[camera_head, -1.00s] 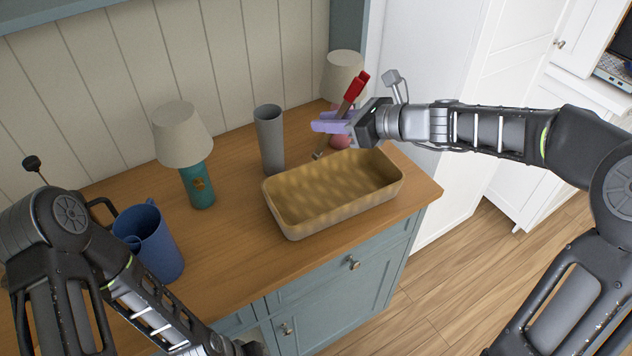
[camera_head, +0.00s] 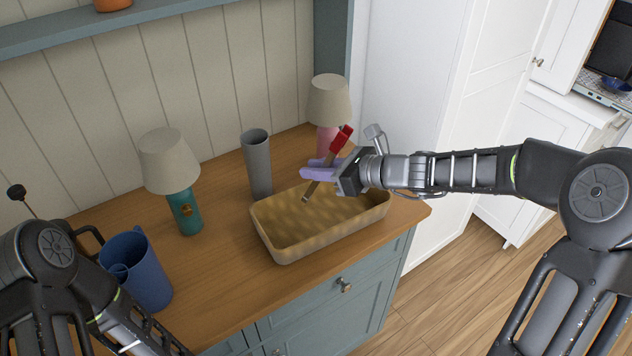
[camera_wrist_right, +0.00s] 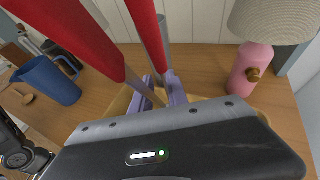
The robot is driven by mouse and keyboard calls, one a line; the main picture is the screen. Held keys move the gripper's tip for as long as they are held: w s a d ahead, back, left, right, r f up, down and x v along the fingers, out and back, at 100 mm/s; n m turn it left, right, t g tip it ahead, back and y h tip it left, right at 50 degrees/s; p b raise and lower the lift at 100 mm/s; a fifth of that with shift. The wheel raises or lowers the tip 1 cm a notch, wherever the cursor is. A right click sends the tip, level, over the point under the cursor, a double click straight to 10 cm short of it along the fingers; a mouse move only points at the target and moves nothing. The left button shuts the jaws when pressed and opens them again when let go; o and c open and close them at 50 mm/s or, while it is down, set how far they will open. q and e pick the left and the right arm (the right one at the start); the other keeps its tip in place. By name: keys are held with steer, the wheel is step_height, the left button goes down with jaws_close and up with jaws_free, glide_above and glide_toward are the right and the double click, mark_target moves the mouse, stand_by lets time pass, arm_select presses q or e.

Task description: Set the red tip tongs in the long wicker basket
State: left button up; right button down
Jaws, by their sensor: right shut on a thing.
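The red tip tongs (camera_head: 341,138) are held tilted in my right gripper (camera_head: 318,171), with the red end up and the bare end pointing down. The long wicker basket (camera_head: 290,256) stands on the wooden counter, and the tongs' lower end shows over its inside; whether it touches the basket is hard to tell. In the right wrist view the tongs (camera_wrist_right: 75,38) rise close to the camera between the purple fingers (camera_wrist_right: 162,92), and the basket is mostly hidden. My left arm is at the lower left in the head view, its gripper out of sight.
A grey cylinder (camera_head: 257,163) stands behind the basket. A teal lamp (camera_head: 185,212) and a blue pitcher (camera_head: 146,274) stand to the left. A pink lamp (camera_head: 328,100) stands behind my right gripper. The counter's front strip is clear.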

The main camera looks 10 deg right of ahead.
steer(key=shift+f, duration=1.85)
steer(key=shift+f+b, duration=0.25)
steer(key=shift+b, duration=0.1)
steer(key=c, duration=1.3)
jaws_free()
steer(key=shift+r, duration=0.1)
steer(key=shift+r, duration=0.1)
steer(key=shift+d+r, duration=0.1)
steer(key=v, duration=1.1)
steer(key=shift+s+r, duration=0.2)
steer(key=shift+s, duration=0.2)
steer(key=shift+d, duration=0.15)
